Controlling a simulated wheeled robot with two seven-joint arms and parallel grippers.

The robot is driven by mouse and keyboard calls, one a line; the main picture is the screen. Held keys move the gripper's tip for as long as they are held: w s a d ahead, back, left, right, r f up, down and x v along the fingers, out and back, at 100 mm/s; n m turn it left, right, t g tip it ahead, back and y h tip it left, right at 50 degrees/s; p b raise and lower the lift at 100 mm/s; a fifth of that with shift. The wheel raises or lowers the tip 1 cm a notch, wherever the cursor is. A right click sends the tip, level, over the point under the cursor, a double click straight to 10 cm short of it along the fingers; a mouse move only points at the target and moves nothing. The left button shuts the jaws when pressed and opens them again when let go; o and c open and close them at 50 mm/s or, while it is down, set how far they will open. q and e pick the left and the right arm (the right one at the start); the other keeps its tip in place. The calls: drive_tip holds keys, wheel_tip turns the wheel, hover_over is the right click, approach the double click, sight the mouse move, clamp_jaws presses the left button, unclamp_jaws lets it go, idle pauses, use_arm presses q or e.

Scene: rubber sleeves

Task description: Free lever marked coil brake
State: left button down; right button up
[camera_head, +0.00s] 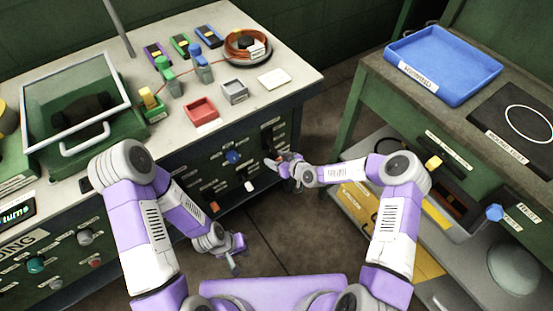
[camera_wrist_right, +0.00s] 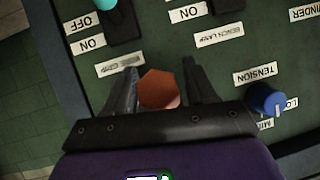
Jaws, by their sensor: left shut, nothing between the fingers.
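No coil brake label can be read in either view. My right gripper (camera_head: 277,160) is at the green front panel of the left bench. In the right wrist view an orange-brown six-sided piece (camera_wrist_right: 160,89) sits between the two fingers of the right gripper (camera_wrist_right: 162,70), with a narrow gap at the right finger. Whether a finger touches it cannot be told. A white label (camera_wrist_right: 120,65) above the left finger is too blurred to read. My left gripper (camera_head: 234,262) is shut and empty, low over the floor in front of the bench.
The panel has a blue knob (camera_head: 233,157), a white-tipped lever (camera_head: 249,186) and an orange part (camera_head: 214,207). In the wrist view a teal-tipped lever (camera_wrist_right: 108,4) is above and a blue knob (camera_wrist_right: 267,99) by TENSION is right. A second bench with a blue tray (camera_head: 445,62) stands right.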

drive_tip(key=shift+s+d+r, duration=0.1)
drive_tip(key=p+v, duration=0.2)
drive_tip(key=v, duration=0.5)
drive_tip(key=shift+s+r+p, duration=0.1)
drive_tip(key=shift+p, duration=0.2)
idle(0.6)
drive_tip(key=s+d+m+g+h+p, duration=0.1)
drive_tip(key=s+m+g+p, duration=0.1)
drive_tip(key=s, duration=0.7)
drive_tip(key=s+d+m+g+h+p, duration=0.1)
drive_tip(key=s+m+g, duration=0.3)
drive_tip(key=s, duration=0.5)
drive_tip(key=s+m+g+h+p, duration=0.2)
drive_tip(key=s+m+p, duration=0.1)
drive_tip(key=s, duration=0.6)
drive_tip(key=shift+s+d+r+g+p, duration=0.1)
drive_tip(key=shift+d+r+g+p, duration=0.1)
drive_tip(key=shift+d+g+p, duration=0.25)
